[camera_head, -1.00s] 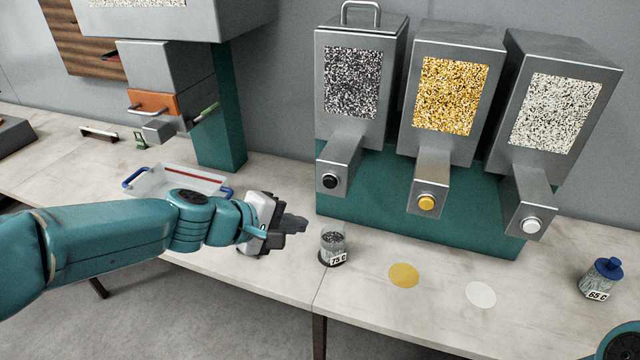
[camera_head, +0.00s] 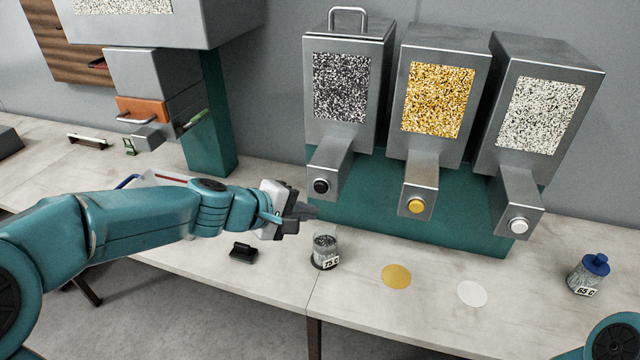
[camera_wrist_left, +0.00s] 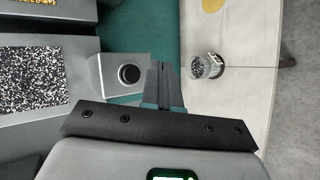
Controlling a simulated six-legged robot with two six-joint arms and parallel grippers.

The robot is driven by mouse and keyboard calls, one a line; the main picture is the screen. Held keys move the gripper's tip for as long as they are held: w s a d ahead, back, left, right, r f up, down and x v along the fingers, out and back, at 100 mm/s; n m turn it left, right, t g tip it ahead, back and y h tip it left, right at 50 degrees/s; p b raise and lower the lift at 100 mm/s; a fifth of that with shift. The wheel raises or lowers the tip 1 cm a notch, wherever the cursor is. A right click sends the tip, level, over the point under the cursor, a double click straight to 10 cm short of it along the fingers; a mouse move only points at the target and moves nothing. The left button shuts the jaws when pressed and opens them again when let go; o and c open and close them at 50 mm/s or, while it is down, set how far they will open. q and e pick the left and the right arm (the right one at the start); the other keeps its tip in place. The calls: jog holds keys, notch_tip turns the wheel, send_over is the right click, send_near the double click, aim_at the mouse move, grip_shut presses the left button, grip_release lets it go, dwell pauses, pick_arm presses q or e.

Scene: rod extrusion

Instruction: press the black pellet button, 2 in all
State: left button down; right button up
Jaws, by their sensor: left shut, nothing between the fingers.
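The black pellet button (camera_head: 321,186) is a round black knob on the front of the left dispenser's spout (camera_head: 329,163). It also shows in the left wrist view (camera_wrist_left: 129,74). My left gripper (camera_head: 311,211) is shut and empty. In the head view its fingertips are just below and left of the button, apart from it. In the left wrist view the fingertips (camera_wrist_left: 166,68) are beside the spout. A clear jar labelled 75 C (camera_head: 325,250) stands on the table below the spout, with dark pellets inside. My right gripper is not in view.
The yellow button (camera_head: 416,206) and white button (camera_head: 519,226) sit on the neighbouring dispensers. A yellow disc (camera_head: 396,276) and a white disc (camera_head: 472,293) lie on the table. A blue-capped jar (camera_head: 589,273) stands at right. A black object (camera_head: 243,252) lies below my left wrist.

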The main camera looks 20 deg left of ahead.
aim_at(321, 187)
pick_arm(q)
jog(key=shift+w+p, duration=0.45)
jog(key=shift+w, duration=1.45)
jog(key=shift+w, duration=0.1)
dwell(0.5)
jog(key=shift+w, duration=0.3)
jog(key=shift+w, duration=0.5)
dwell(0.8)
jog(key=shift+s+b, duration=0.4)
jog(key=shift+s, duration=0.55)
